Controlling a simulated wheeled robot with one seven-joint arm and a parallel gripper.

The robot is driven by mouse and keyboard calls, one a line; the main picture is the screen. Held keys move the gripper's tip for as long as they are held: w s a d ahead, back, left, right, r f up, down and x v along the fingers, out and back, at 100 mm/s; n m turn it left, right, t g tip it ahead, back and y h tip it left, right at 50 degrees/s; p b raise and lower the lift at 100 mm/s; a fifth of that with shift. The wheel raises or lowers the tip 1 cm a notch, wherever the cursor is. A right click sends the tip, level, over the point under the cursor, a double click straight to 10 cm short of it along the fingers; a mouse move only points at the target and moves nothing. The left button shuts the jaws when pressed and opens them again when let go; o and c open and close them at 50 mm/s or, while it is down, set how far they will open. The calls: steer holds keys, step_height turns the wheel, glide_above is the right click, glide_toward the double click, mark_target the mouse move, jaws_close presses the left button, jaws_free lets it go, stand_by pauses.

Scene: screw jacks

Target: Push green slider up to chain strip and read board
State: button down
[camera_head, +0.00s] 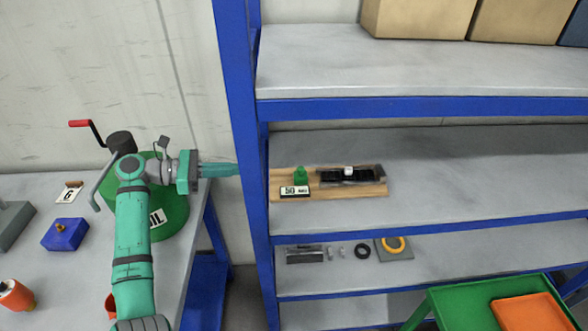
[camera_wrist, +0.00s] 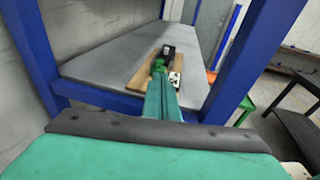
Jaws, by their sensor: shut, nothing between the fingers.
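A wooden board (camera_head: 375,189) lies on the middle shelf and also shows in the wrist view (camera_wrist: 142,77). The green slider (camera_head: 300,176) stands near the board's left end, behind a white label reading 50. The dark chain strip (camera_head: 340,176), with a white piece on top, lies right of the slider with a small gap between them. My gripper (camera_head: 236,169) is shut and empty at the left post, pointing right toward the slider. In the wrist view its fingers (camera_wrist: 160,88) line up with the slider (camera_wrist: 158,66); I cannot tell the exact gap.
A blue shelf post (camera_head: 243,125) stands between my gripper and the board in the head view. Boxes (camera_head: 418,18) sit on the upper shelf. A black ring (camera_head: 362,251) and small parts lie below. A green table (camera_head: 475,300) stands front right. The middle shelf's right side is clear.

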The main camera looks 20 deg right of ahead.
glide_toward(305, 176)
steer(key=shift+y, duration=0.3)
steer(key=d, duration=0.1)
steer(key=d+r, duration=0.1)
steer(key=d, duration=0.2)
steer(key=shift+w+d+r, duration=0.15)
steer(key=shift+w+r, duration=0.05)
steer(key=shift+w, duration=0.15)
steer(key=d, duration=0.2)
steer(key=s+d, duration=0.1)
steer(key=d, duration=0.2)
steer(key=shift+s+d, duration=0.1)
steer(key=shift+d, duration=0.15)
